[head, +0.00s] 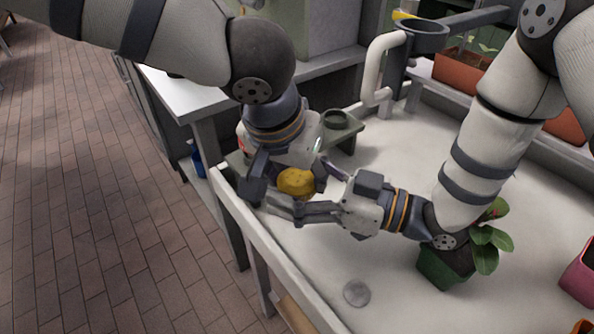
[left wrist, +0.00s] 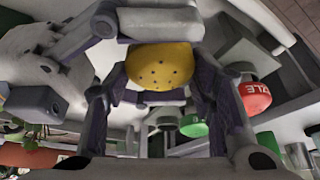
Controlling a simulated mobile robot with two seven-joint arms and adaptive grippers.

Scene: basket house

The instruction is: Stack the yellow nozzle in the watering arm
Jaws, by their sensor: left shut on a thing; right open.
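The yellow nozzle (head: 296,182) is rounded; in the left wrist view (left wrist: 160,68) its face shows several small dark holes. My left gripper (head: 290,186) reaches down from above and is shut on it, with a finger on each side. My right gripper (head: 304,198) comes in from the right, open, its fingers close around or beside the nozzle; I cannot tell whether they touch it. What looks like the watering arm (head: 424,32) is a dark grey arm with a round cup at the back, apart from both grippers.
A potted plant in a green pot (head: 442,270) stands beside my right forearm. A flat grey disc (head: 356,293) lies on the white table (head: 400,300). A small dark cup (head: 335,119) sits on a low shelf behind my left gripper. A white pipe (head: 374,65) rises nearby.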

